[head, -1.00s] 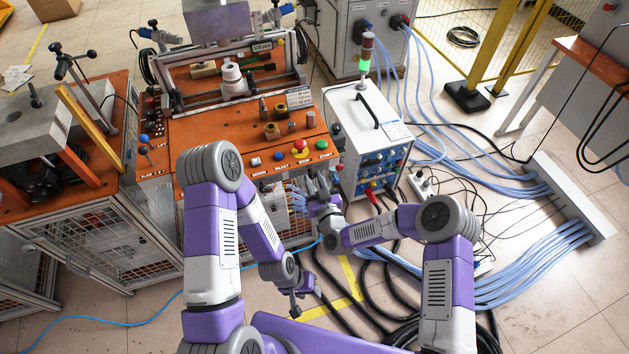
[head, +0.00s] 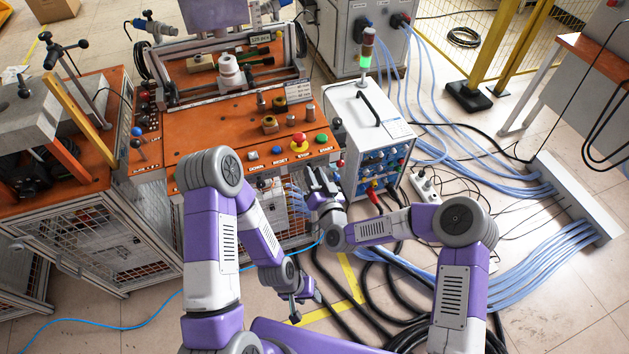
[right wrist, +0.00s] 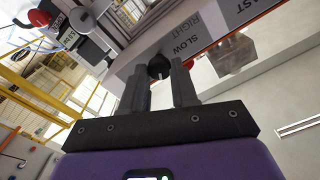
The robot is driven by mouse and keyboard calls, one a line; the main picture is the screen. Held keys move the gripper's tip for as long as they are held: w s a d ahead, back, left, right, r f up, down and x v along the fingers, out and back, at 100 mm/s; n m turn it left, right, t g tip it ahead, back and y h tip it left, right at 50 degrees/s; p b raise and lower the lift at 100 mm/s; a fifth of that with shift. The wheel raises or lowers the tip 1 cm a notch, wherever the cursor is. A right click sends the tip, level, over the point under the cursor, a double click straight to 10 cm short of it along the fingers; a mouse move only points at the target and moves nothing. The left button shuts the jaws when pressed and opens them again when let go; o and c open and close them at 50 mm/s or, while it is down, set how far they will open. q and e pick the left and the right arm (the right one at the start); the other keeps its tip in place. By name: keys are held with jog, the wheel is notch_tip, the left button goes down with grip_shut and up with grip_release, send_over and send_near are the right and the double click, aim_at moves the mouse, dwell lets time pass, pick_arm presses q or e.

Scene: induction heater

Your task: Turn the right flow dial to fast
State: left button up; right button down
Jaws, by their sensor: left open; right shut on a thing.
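The right flow dial, a small black knob (right wrist: 158,66), sits on a light panel in the right wrist view. The words RIGHT and SLOW are printed beside it, and FAST further right. My right gripper (right wrist: 160,75) is shut on the knob, one dark finger on each side. The knob's pointer cannot be made out. In the head view my right gripper (head: 318,184) is at the front right of the orange bench, and the dial is too small to tell there. My left gripper (head: 294,310) is open and empty, low over the floor, apart from the bench.
The orange bench (head: 205,133) carries a red mushroom button (head: 298,139) and coloured buttons along its front. A white power unit (head: 350,118) with a stack light stands right of it. Black cables (head: 385,300) lie on the floor near my arms. A caged cart stands left.

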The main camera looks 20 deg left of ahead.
jog(key=shift+f+m+b, duration=0.1)
jog(key=shift+m+b, duration=2.3)
jog(key=shift+m, duration=0.9)
jog(key=c, duration=0.9)
grip_release()
jog(key=shift+p+v, duration=0.5)
jog(key=shift+v, duration=3.35)
